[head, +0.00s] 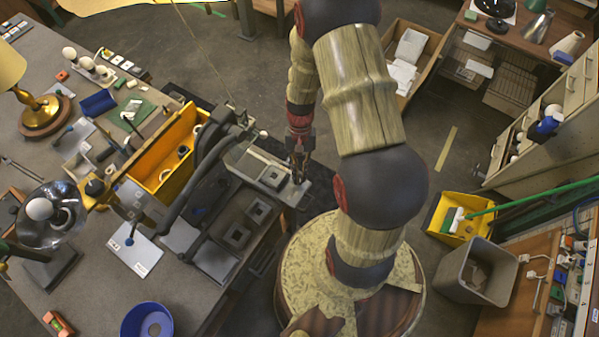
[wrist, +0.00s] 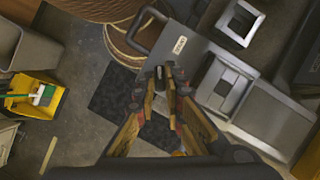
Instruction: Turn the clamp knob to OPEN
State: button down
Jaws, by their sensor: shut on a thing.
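My gripper (head: 298,172) points down at the right end of a grey fixture (head: 243,160) on the bench edge in the head view. In the wrist view my gripper (wrist: 164,80) has its two fingertips close together on a small dark clamp knob (wrist: 159,72). The fingers hide most of the knob, and its exact angle cannot be told. A small pale label (wrist: 180,45) lies on the grey plate just beyond the fingertips; its print is too small to read.
Beside the fixture are square grey blocks (head: 236,237), a yellow bin (head: 165,165) and a dark curved lamp arm (head: 192,180). A blue bowl (head: 147,321) stands at the bench's front. A yellow bucket (head: 455,222) and a grey bin (head: 478,272) stand on the floor at right.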

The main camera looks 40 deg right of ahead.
jog(key=m+t, duration=0.1)
jog(key=m, duration=0.2)
jog(key=m+t+y, duration=0.1)
jog(key=m, duration=0.2)
jog(key=shift+s+d+p, duration=0.15)
jog(key=shift+p, duration=0.25)
jog(key=shift+m+y, duration=0.3)
jog(key=c, duration=2)
grip_release()
jog(key=shift+o, duration=0.6)
jog(key=v, duration=1.2)
